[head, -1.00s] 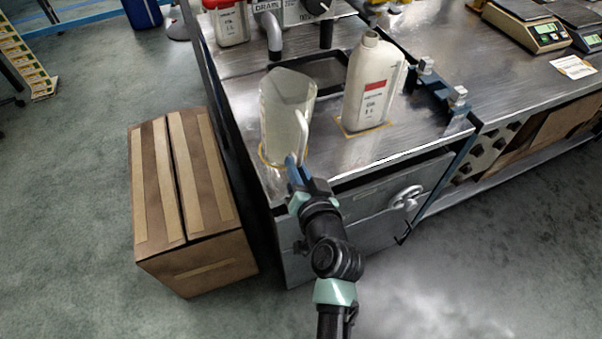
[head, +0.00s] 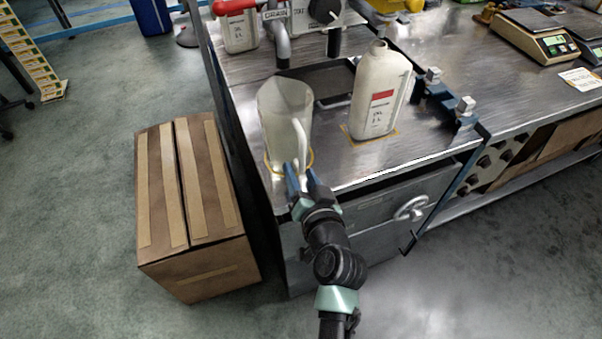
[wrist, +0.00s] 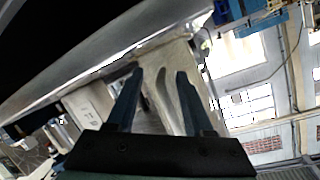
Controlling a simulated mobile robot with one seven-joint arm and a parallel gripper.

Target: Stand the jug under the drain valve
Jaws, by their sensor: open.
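The jug (head: 277,115) is a translucent, open-topped vessel with a handle facing me. It stands upright on the yellow ring mark near the bench's front left corner and looks empty. My gripper (head: 303,172) is open at the handle's lower part. In the wrist view the jug (wrist: 172,72) is ahead, with its handle between my open fingers (wrist: 160,80); I cannot tell whether they touch it. The drain valve (head: 280,36), a grey downward spout with a red lever and a DRAIN label, is at the back of the bench, behind the jug.
A white oil bottle (head: 378,95) with a red label stands right of the jug. A dark shallow tray (head: 335,98) lies below the valve, behind the jug. A white canister (head: 240,32) is back left. A cardboard box (head: 185,200) stands on the floor left of the bench.

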